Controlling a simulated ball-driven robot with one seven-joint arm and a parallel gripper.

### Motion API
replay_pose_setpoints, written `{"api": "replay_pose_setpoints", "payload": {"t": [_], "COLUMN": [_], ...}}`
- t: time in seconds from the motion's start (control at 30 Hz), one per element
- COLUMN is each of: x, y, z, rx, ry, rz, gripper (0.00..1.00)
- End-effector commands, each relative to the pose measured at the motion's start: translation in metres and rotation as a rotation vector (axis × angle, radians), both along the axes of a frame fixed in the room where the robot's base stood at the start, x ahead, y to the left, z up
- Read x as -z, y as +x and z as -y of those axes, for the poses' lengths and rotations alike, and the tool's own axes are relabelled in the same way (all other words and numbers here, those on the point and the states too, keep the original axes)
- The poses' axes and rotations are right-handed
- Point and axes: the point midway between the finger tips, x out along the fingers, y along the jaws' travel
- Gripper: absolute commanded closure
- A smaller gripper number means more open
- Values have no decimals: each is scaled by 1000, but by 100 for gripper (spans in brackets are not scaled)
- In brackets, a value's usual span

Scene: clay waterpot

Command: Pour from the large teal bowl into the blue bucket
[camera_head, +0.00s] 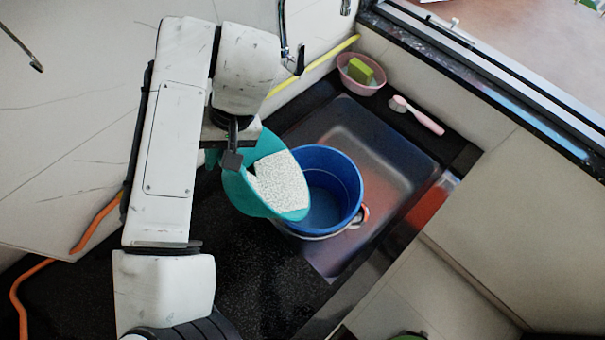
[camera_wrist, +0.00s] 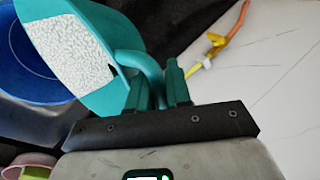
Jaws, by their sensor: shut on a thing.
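The large teal bowl (camera_head: 237,188) hangs in my gripper (camera_head: 234,158) at the left side of the blue bucket (camera_head: 347,180). In the wrist view my gripper (camera_wrist: 158,95) is shut on the curved teal handle of the bowl (camera_wrist: 118,28). The bowl holds white speckled contents (camera_head: 280,182), which lie toward its bucket side, and it looks tilted that way. Its right edge overlaps the bucket's left rim in the head view. The bucket also shows at the left of the wrist view (camera_wrist: 22,78). The visible inside of the bucket is plain blue; I see no white contents there.
The bucket stands at the metal sink (camera_head: 385,150). A pink bowl with a green sponge (camera_head: 361,71) and a pink brush (camera_head: 418,115) lie on the dark ledge behind. A yellow tube (camera_head: 310,68) runs along the wall. An orange hose (camera_head: 35,268) lies at left.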

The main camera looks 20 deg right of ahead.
Motion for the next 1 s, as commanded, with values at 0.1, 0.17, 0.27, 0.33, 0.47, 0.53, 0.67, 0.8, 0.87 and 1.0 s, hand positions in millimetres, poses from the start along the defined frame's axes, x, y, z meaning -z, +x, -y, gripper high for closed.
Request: {"api": "replay_pose_setpoints", "payload": {"t": [0.1,0.17,0.27,0.33,0.47,0.53,0.67,0.8,0.87,1.0], "x": [0,0,0,0,0,-1,-4,-7,-9,-13], "y": [0,0,0,0,0,0,0,-1,-1,-1], "z": [0,0,0,0,0,2,6,10,13,17], "rx": [0,0,0,0,0,1,3,2,2,4], "ry": [0,0,0,0,2,6,19,41,49,72], "rz": [0,0,0,0,0,0,3,5,8,11], "gripper": [100,100,100,100,100,100,100,100,100,100]}}
